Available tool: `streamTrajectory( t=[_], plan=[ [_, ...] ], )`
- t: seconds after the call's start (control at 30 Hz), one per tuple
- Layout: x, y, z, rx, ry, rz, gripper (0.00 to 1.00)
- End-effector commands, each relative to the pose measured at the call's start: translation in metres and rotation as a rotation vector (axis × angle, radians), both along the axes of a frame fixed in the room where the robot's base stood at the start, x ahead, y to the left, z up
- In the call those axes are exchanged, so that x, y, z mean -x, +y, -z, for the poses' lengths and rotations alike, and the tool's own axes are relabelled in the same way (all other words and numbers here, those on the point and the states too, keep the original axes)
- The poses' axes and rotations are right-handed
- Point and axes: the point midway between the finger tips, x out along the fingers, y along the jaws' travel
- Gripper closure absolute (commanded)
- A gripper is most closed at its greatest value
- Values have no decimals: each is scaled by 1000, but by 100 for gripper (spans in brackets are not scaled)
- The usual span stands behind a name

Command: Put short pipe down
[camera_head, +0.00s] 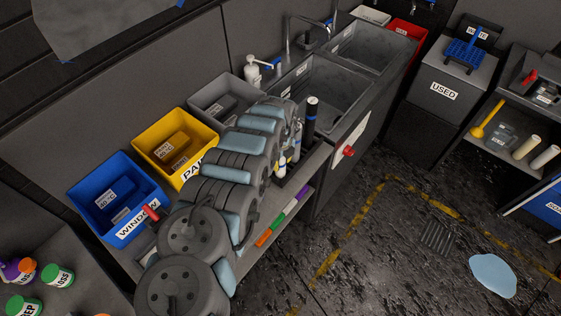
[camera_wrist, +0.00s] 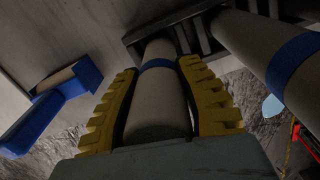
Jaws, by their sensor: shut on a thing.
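The short pipe (camera_wrist: 158,105) is a grey cylinder with a blue band, in the middle of the wrist view. My gripper (camera_wrist: 157,70) has yellow ridged fingers, one on each side of the pipe, and is shut on it. The pipe's far end meets a black slotted rack (camera_wrist: 135,37); I cannot tell how deep it sits in a slot. In the head view my arm hides most of the gripper and the short pipe.
A larger pipe with a blue band (camera_wrist: 285,65) stands close on the right; a dark tube (camera_head: 311,122) stands by the sink (camera_head: 325,92). A blue-handled tool (camera_wrist: 50,105) lies left. Blue (camera_head: 112,195) and yellow (camera_head: 172,150) bins line the counter.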

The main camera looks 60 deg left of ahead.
Motion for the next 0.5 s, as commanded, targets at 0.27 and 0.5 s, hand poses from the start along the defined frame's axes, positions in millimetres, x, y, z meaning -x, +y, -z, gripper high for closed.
streamTrajectory(
  t=[0.27, 0.5],
  plan=[
    [0, 0, 1, 0, 0, 0, 41],
    [0, 0, -3, 0, 0, 0, 41]
  ],
)
